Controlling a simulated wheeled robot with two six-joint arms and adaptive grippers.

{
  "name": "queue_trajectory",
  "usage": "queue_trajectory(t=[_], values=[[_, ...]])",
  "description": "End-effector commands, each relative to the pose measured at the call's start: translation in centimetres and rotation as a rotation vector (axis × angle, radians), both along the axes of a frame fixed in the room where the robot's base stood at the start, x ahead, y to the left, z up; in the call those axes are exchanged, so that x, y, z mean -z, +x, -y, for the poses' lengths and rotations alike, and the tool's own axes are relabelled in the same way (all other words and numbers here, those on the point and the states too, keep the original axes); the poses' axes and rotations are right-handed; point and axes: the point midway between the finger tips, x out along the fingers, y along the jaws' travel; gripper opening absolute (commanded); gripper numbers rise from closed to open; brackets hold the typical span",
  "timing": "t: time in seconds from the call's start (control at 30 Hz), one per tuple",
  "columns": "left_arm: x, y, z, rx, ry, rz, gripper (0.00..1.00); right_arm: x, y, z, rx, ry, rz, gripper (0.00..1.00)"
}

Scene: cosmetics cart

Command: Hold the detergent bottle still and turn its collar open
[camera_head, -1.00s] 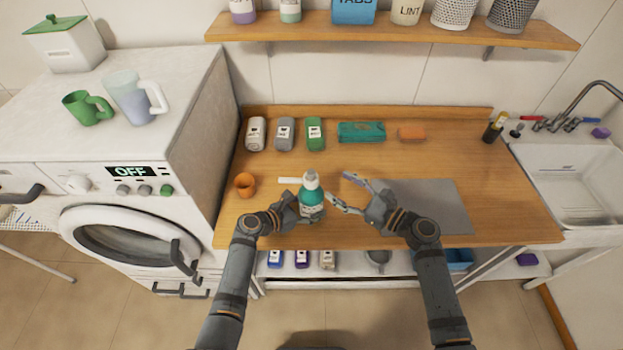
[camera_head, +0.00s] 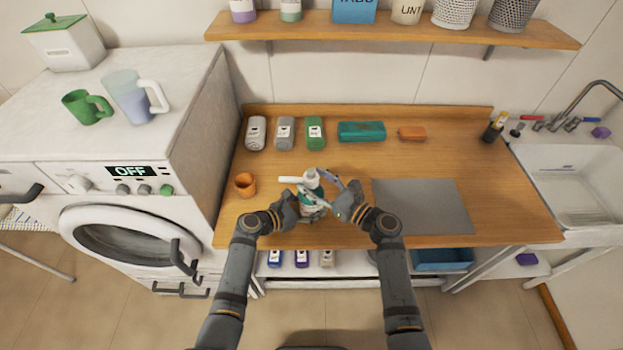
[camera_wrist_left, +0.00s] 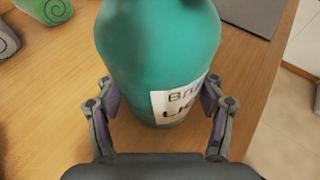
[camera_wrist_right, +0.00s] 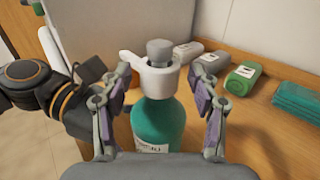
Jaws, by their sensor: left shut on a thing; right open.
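The teal detergent bottle (camera_head: 311,206) stands upright near the front of the wooden counter. It has a white label, and its white collar (camera_wrist_right: 150,75) with a grey top shows in the right wrist view. My left gripper (camera_wrist_left: 160,105) is shut on the bottle's body, one finger on each side. My right gripper (camera_wrist_right: 162,95) is open, with its fingers on either side of the collar and upper bottle; I see no clear contact. In the head view my right gripper (camera_head: 328,188) partly covers the bottle.
An orange cup (camera_head: 245,184) stands left of the bottle. A grey mat (camera_head: 423,207) lies to the right. The washing machine (camera_head: 130,235) stands left, the sink (camera_head: 575,185) right.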

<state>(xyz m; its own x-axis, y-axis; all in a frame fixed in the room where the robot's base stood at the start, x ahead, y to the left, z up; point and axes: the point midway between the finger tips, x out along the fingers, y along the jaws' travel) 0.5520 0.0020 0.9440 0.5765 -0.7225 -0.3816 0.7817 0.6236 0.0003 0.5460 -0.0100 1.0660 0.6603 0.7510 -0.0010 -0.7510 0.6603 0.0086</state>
Motion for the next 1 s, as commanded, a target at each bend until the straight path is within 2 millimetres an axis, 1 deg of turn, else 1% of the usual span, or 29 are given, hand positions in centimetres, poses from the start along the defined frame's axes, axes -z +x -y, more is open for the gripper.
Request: queue_trajectory(t=[0.03,0.13,0.37,0.4,0.83,0.87,1.0], values=[[-0.04,0.03,-0.01,-0.001,-0.001,0.001,0.1,-0.1,0.37,-0.43,0.0,0.002,0.001,0.61],[-0.04,0.03,0.0,0.0,-0.001,0.001,0.1,-0.01,0.7,-0.86,-0.001,-0.001,0.0,0.61],[-0.03,0.01,0.0,0.0,0.0,0.0,0.1,-0.02,0.8,-0.96,-0.001,-0.001,0.0,0.61],[-0.02,0.0,0.01,0.0,0.0,0.0,0.1,-0.01,0.8,-0.95,-0.001,-0.001,0.0,0.6],[0.0,-0.01,0.01,0.0,-0.001,-0.001,0.09,-0.03,0.8,-0.91,0.0,-0.001,0.002,0.02],[0.0,0.0,0.0,0.0,-0.001,-0.001,0.09,-0.03,0.8,-0.91,0.0,-0.001,0.002,0.0],[0.01,0.02,-0.03,-0.002,-0.001,-0.001,0.1,-0.04,0.8,-0.89,0.0,-0.001,0.002,0.0]])
